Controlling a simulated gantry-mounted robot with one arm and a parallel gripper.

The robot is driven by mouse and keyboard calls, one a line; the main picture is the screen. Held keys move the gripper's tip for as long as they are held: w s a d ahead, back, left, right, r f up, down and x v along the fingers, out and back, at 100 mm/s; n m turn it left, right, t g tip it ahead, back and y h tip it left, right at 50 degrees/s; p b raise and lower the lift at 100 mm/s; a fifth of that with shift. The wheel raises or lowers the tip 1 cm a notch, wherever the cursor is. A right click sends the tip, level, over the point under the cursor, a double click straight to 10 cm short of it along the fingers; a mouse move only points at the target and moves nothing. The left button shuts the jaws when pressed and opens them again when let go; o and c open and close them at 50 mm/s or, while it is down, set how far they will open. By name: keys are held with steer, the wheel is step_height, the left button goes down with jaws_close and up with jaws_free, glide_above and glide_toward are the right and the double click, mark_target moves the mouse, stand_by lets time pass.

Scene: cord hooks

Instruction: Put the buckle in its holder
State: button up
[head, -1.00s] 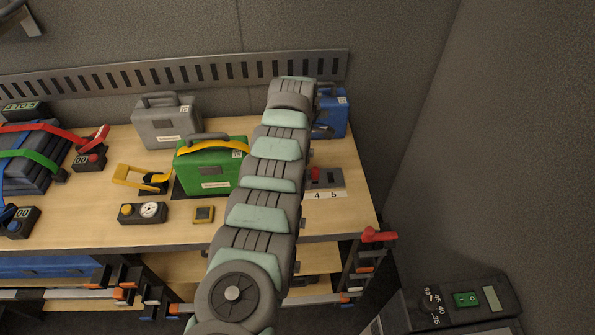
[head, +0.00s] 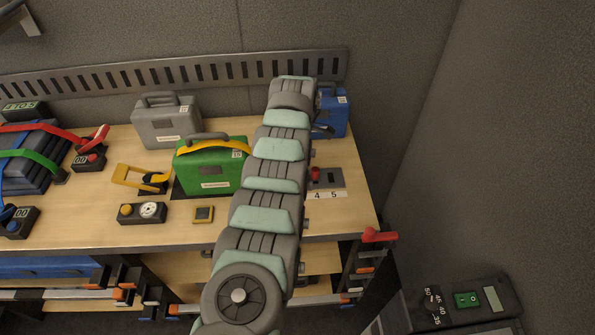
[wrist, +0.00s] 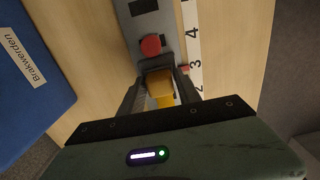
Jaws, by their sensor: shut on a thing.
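In the wrist view, my gripper (wrist: 160,82) is shut on the yellow buckle (wrist: 159,87), with a dark finger on either side. The buckle's far end is at the near end of a grey holder block (wrist: 143,25) with a red button (wrist: 151,45). I cannot tell whether the buckle touches the holder or is inside it. In the head view, the holder (head: 330,179) shows just right of my arm, which hides my gripper and the buckle. A yellow strap (head: 208,146) lies over the green case (head: 205,180) and runs behind my arm.
A number strip (wrist: 194,40) lies beside the holder. A blue case (wrist: 30,70) stands left in the wrist view, and at the back right in the head view (head: 335,115). A grey case (head: 167,128), a yellow clamp (head: 130,177) and a gauge box (head: 142,213) are left of my arm.

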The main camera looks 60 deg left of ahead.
jaws_close()
steer(key=shift+r, duration=0.1)
steer(key=shift+r+p, duration=0.4)
steer(key=shift+r, duration=2.55)
